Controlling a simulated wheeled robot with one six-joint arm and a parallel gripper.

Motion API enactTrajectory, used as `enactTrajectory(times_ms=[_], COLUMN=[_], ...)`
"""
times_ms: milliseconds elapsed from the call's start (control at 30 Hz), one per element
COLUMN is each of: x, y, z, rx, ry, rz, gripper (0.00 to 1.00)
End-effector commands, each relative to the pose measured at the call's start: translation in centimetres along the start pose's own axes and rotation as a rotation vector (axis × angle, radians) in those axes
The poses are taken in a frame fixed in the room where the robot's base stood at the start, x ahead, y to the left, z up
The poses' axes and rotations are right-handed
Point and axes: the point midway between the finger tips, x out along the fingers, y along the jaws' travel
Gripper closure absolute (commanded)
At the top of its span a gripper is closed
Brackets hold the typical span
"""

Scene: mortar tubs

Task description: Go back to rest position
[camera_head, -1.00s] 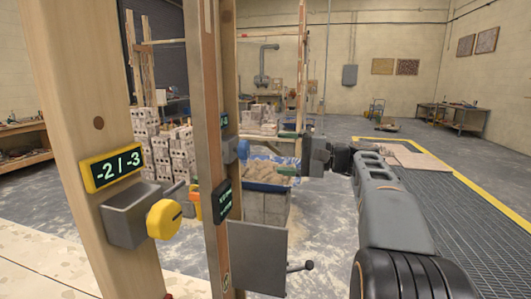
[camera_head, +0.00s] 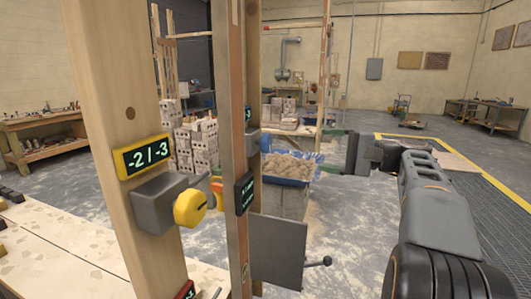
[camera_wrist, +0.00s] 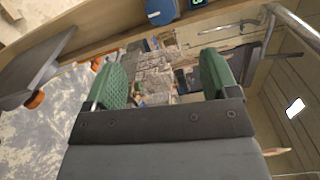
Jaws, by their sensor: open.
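My gripper (camera_head: 332,138) is on the right of the wooden posts in the head view, at the end of my extended arm.
A near wooden post (camera_head: 110,90) carries a -2 / -3 display (camera_head: 147,156) and a yellow knob (camera_head: 190,208). A second post (camera_head: 237,90) stands beside it, with a grey panel (camera_head: 277,250) low down. Stacked blocks (camera_head: 196,148) lie behind. Open floor stretches right.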

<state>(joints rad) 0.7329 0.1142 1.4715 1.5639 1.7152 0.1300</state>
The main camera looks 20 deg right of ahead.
Motion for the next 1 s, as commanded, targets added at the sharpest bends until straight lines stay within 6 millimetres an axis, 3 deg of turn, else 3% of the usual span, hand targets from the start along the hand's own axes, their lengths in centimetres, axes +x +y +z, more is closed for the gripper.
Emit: enactTrajectory(times_ms=[100, 167, 267, 300, 367, 500, 633, 800, 1000], x=[0.0, -0.1, -0.5, -0.8, -0.7, -0.1, -0.2, -0.6, 0.2], y=[0.2, 1.4, 5.5, 7.7, 10.8, 17.1, 20.9, 22.7, 22.1], z=[-0.6, -1.5, -3.2, -3.6, -3.4, -0.1, 4.5, 10.8, 15.9], rx=[-0.009, 0.001, 0.052, 0.071, 0.089, 0.042, -0.117, -0.442, -0.718], ry=[0.034, 0.079, 0.166, 0.210, 0.259, 0.293, 0.240, 0.087, -0.073], rz=[0.011, 0.055, 0.169, 0.241, 0.378, 0.738, 1.059, 1.370, 1.473], gripper=[0.20, 0.20, 0.20, 0.20, 0.20, 0.20, 0.20, 0.20, 0.20])
